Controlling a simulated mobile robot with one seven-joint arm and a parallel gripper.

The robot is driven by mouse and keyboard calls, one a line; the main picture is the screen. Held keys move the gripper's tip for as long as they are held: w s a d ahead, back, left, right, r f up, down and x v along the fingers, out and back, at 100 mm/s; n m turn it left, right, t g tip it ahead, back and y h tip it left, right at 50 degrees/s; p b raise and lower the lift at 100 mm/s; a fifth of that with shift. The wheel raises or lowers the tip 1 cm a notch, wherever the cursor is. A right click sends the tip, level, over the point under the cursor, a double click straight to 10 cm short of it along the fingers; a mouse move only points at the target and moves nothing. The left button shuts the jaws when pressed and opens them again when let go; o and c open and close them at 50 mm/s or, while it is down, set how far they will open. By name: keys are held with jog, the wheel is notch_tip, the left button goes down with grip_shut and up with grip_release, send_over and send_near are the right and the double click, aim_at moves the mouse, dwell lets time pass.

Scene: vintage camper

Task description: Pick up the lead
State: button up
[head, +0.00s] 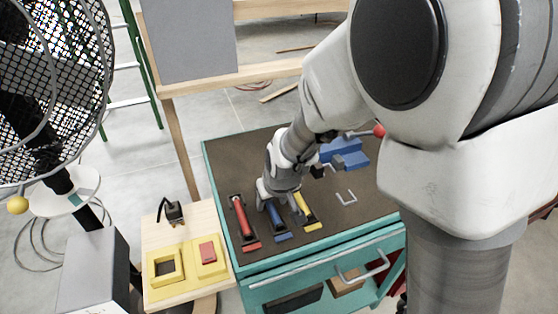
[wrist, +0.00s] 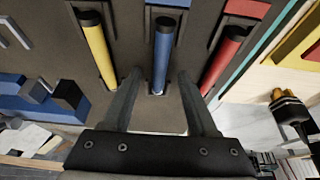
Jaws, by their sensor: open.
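A black piece with a thin curved black cord (head: 172,212), possibly the lead, stands on the light wooden side table. In the wrist view a black piece with brass-coloured ends (wrist: 288,105), likely the same thing, shows at the right edge. My gripper (head: 272,197) is above the dark-topped workbench, well to the right of it. Its fingers (wrist: 160,76) are open, with a blue handle (wrist: 162,58) seen between them. The blue handle also shows below my gripper in the head view (head: 276,220). I cannot tell whether the fingers touch it.
A red handle (head: 241,219) and a yellow handle (head: 304,209) flank the blue one on the workbench (head: 225,160). A blue vise-like block (head: 345,153) sits behind. Yellow frames (head: 164,267) lie on the side table (head: 187,228). A caged fan (head: 50,80) stands left.

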jog(key=shift+x, duration=0.75)
jog(key=shift+c, duration=0.3)
grip_shut()
jog(key=shift+r, duration=0.1)
jog(key=shift+r, duration=0.55)
notch_tip(320, 180, up, 3)
jog(key=shift+p, duration=0.5)
jog(key=w+d+r, duration=0.2)
jog(key=d+r, duration=0.4)
jog(key=d, duration=0.5)
jog(key=shift+d+r+b, duration=0.3)
jog(key=shift+r+b, duration=0.1)
